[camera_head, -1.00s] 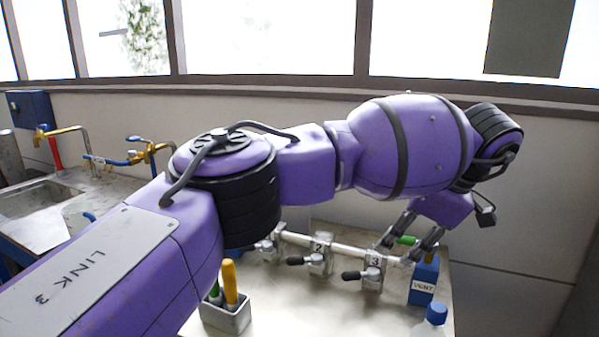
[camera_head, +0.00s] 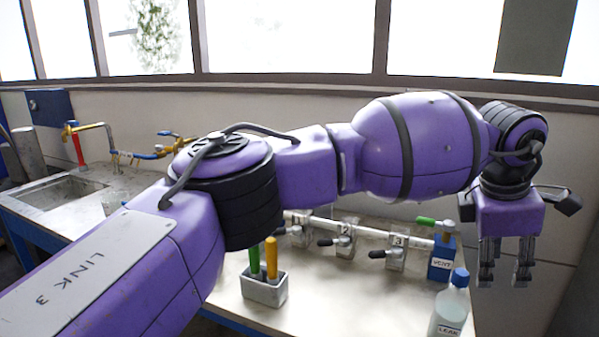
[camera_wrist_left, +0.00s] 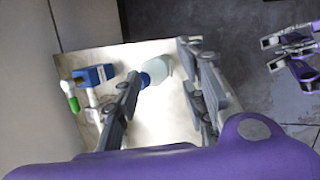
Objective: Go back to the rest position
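My left gripper (camera_head: 506,272) hangs fingers-down at the right in the head view, right of the blue VENT block (camera_head: 442,262). In the left wrist view my left gripper (camera_wrist_left: 165,95) is also open, with the bottle showing below, beyond the fingers. My right gripper (camera_wrist_left: 270,53) shows at the right edge of the left wrist view, its fingers apart and empty.
A LEAK bottle (camera_head: 450,305) with a blue cap stands at the bench's right end. A pipe with numbered valves (camera_head: 345,240) runs along the back. A grey holder (camera_head: 264,290) has green and yellow handles. A sink (camera_head: 60,193) is at the left.

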